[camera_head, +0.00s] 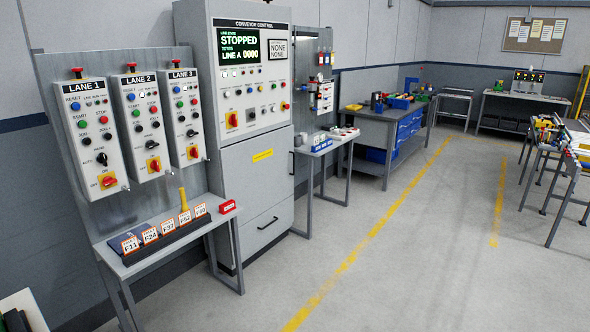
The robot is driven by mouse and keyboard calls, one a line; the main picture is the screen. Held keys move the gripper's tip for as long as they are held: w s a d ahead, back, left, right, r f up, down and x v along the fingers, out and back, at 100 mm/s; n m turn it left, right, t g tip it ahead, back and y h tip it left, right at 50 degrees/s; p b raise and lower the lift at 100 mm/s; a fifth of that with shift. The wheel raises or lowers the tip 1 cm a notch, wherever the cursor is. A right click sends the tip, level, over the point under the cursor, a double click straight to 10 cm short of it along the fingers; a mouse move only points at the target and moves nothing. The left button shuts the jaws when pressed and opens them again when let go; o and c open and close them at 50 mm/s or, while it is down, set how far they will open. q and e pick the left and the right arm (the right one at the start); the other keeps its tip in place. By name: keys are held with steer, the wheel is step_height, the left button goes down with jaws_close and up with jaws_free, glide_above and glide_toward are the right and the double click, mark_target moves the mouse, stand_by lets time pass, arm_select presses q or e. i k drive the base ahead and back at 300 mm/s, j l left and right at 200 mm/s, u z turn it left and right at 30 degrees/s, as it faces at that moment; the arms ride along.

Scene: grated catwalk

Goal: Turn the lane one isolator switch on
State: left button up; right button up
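The lane 1 control box (91,132) is a white panel on a grey backboard at the left, with a black LANE 1 label, several coloured buttons and a black selector. Its isolator switch (108,181) is a red handle on a yellow plate near the bottom of the box. An OFF mark shows beside it; the handle's exact angle is too small to tell. Similar isolators sit on the lane 2 box (142,125) and the lane 3 box (186,115). Neither of my grippers can be made out, and nothing touches the switch.
A narrow grey table (117,262) below the boxes holds several numbered tags (150,235) and a yellow-handled item (184,199). A tall conveyor control cabinet (250,150), its screen reading STOPPED, stands to the right. The grey floor (390,265) with yellow lines is clear.

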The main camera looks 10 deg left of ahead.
mark_target(108, 179)
steer(key=i+z, duration=0.25)
steer(key=i, duration=0.7)
steer(key=i+j+u, duration=0.1)
steer(key=i+u, duration=0.75)
steer(key=i+l+u, duration=0.2)
steer(key=u, duration=0.25)
steer(key=i, duration=0.1)
